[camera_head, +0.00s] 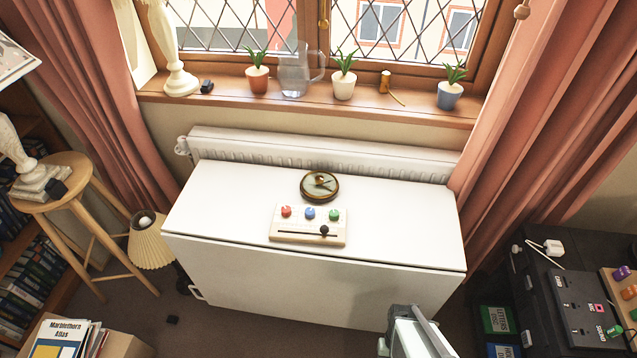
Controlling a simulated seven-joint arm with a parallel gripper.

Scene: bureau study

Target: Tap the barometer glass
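The barometer (320,186) is a round, dark brass-rimmed dial with a pale greenish face. It lies face up on the white table (225,200), near the middle of the top. A small gold-coloured part shows over the middle of its glass. My gripper (402,318) seems to be the grey and white part at the bottom edge, right of centre. It is cut off by the frame, and its fingers cannot be made out. It is well in front of the barometer and apart from it.
A wooden board (285,236) with red, blue and green knobs and a black-knobbed slider sits just in front of the barometer. A radiator (320,150) stands behind the table. The table top is clear to the left and right. Potted plants and a glass jug (294,75) line the windowsill.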

